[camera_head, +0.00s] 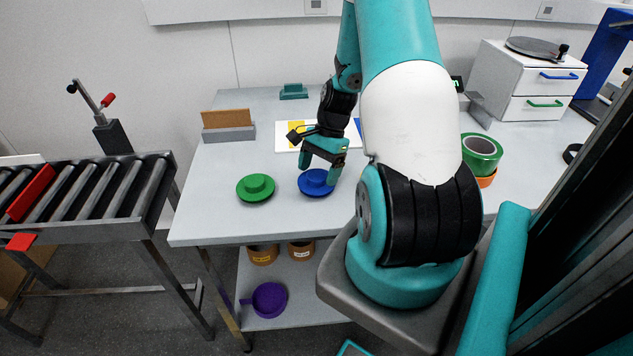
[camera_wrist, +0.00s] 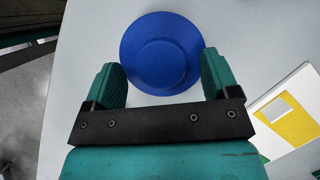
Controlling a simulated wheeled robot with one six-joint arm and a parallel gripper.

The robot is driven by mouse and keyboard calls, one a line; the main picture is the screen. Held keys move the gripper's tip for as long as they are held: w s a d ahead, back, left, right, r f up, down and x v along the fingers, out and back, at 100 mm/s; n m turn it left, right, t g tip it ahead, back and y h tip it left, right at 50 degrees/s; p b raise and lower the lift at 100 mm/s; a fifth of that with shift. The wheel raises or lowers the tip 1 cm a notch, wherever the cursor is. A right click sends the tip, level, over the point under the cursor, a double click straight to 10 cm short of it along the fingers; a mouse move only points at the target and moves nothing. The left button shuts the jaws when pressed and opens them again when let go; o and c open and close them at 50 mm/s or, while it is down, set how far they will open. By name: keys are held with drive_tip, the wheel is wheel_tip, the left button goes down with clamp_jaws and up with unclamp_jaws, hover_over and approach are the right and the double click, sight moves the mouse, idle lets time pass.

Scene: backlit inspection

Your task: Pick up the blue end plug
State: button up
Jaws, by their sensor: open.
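The blue end plug (camera_head: 314,184) lies flat on the grey table, a round disc with a raised round middle. In the wrist view the blue end plug (camera_wrist: 161,55) lies ahead of and between my two fingers. My gripper (camera_head: 319,173) is open, with its teal fingers close above the plug in the head view. In the wrist view my gripper (camera_wrist: 160,75) shows its fingers spread to either side of the raised middle. Nothing is held. I cannot tell whether the fingertips touch the plug.
A green end plug (camera_head: 256,187) lies left of the blue one on the table (camera_head: 225,222). A white board with coloured patches (camera_head: 285,135) lies behind. Green and orange rings (camera_head: 481,153) stand at the right. A roller conveyor (camera_head: 85,195) stands left.

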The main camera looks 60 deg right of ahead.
drive_tip(key=shift+c, duration=0.5)
drive_tip(key=c, duration=0.8)
